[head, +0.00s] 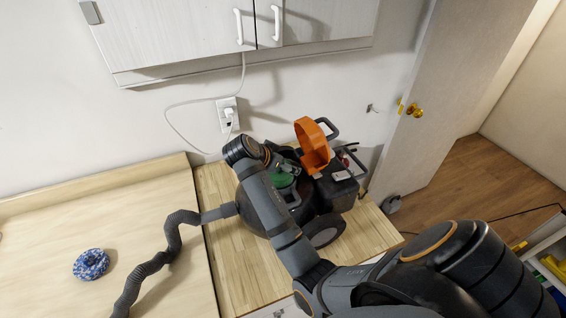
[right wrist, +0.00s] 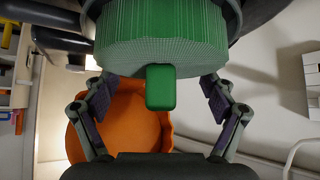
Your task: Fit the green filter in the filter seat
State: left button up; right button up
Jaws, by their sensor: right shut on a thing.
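The green filter (head: 283,180) is over the dark vacuum cleaner body (head: 250,208) on the wooden worktop, partly hidden by my right arm. In the right wrist view the filter (right wrist: 165,40) is a ribbed green cylinder with a block-shaped green tab (right wrist: 160,88) facing my wrist. My left gripper is out of view.
A grey hose (head: 160,260) runs left from the vacuum. A blue patterned ring (head: 91,264) lies on the left surface. White cabinets (head: 180,35) hang above, and a wall outlet (head: 228,115) with a cord is behind. A door (head: 430,90) stands right.

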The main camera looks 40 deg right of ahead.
jog(key=shift+f+b, duration=0.3)
jog(key=shift+f, duration=0.3)
jog(key=o, duration=1)
jog(key=shift+r, duration=0.1)
notch_tip(320, 180, up, 10)
